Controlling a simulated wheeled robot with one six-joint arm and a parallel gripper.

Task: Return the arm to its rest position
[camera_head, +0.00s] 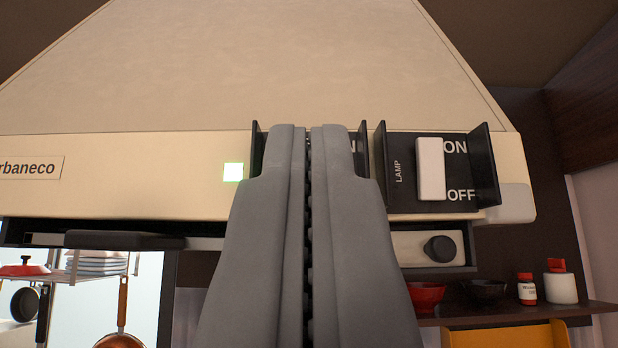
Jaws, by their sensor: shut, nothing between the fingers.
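My gripper (308,130) is shut, its two grey fingers pressed together and pointing up the middle of the view. I cannot tell whether the fingertips touch the switch there. To the right is the lamp switch (431,168), a white rocker between "ON" and "OFF". A small square light (233,172) glows pale green left of my fingers.
A black handle (124,240) runs under the dryer's front at left. A dark knob (440,249) sits below the lamp switch. A shelf (508,312) at lower right holds a red bowl (426,297), a dark bowl (484,290) and jars. Pans and plates (98,262) are at lower left.

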